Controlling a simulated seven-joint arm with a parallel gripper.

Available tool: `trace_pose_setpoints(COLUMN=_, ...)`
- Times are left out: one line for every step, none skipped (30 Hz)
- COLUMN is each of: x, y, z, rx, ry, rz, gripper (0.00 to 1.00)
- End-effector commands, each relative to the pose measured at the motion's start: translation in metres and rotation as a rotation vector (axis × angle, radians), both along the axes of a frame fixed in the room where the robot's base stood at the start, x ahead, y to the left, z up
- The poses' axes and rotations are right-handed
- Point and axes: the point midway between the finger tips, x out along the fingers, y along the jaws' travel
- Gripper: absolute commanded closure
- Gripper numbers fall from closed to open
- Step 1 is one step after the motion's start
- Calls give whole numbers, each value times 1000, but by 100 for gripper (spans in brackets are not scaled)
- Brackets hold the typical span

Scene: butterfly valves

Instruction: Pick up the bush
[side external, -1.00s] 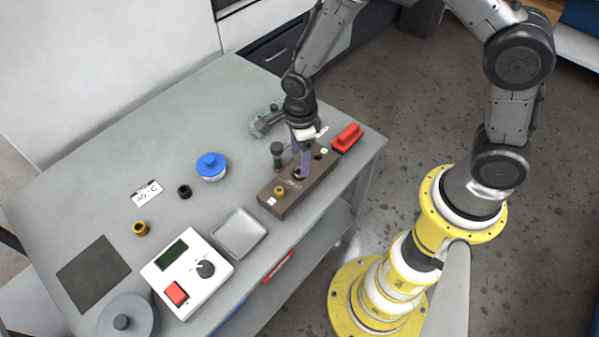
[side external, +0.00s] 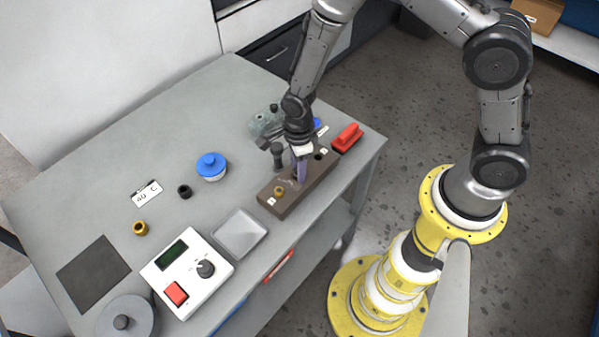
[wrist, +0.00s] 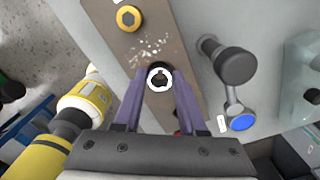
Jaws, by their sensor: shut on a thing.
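The brown block (side external: 312,183) on the table carries a brass bush (side external: 279,190) at its near end, which also shows in the wrist view (wrist: 129,18). My gripper (side external: 298,182) points down at the middle of the block. In the wrist view its purple fingers (wrist: 161,82) are shut on a small dark bush with a white ring (wrist: 160,79), at the block's surface. Whether the bush is seated or lifted cannot be told. A loose brass bush (side external: 140,228) and a loose black bush (side external: 185,191) lie on the table.
A dark grey knobbed post (side external: 277,153) stands close behind the block. A red-handled part (side external: 347,138) lies at its far end. A metal tray (side external: 239,235), a control box (side external: 187,270) and a blue-topped part (side external: 211,166) stand to the left. The table's back left is clear.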

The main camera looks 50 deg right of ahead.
Motion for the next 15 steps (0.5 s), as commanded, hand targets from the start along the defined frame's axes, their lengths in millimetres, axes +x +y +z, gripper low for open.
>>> trace_pose_setpoints(x=0, y=0, z=0, rx=0, ry=0, rz=0, gripper=97)
trace_pose_setpoints(x=0, y=0, z=0, rx=0, ry=0, rz=0, gripper=100)
trace_pose_setpoints(x=0, y=0, z=0, rx=0, ry=0, rz=0, gripper=100)
trace_pose_setpoints(x=0, y=0, z=0, rx=0, ry=0, rz=0, gripper=100)
trace_pose_setpoints(x=0, y=0, z=0, rx=0, ry=0, rz=0, gripper=100)
trace_pose_setpoints(x=0, y=0, z=0, rx=0, ry=0, rz=0, gripper=100)
trace_pose_setpoints(x=0, y=0, z=0, rx=0, ry=0, rz=0, gripper=100)
trace_pose_setpoints(x=0, y=0, z=0, rx=0, ry=0, rz=0, gripper=100)
trace_pose_setpoints(x=0, y=0, z=0, rx=0, ry=0, rz=0, gripper=100)
trace_pose_setpoints(x=0, y=0, z=0, rx=0, ry=0, rz=0, gripper=100)
trace_pose_setpoints(x=0, y=0, z=1, rx=-1, ry=-1, rz=0, gripper=100)
trace_pose_setpoints(x=0, y=0, z=1, rx=0, ry=-1, rz=0, gripper=100)
trace_pose_setpoints(x=0, y=0, z=2, rx=0, ry=-1, rz=0, gripper=100)
trace_pose_setpoints(x=0, y=0, z=2, rx=0, ry=-1, rz=0, gripper=100)
trace_pose_setpoints(x=1, y=0, z=4, rx=0, ry=-1, rz=0, gripper=100)
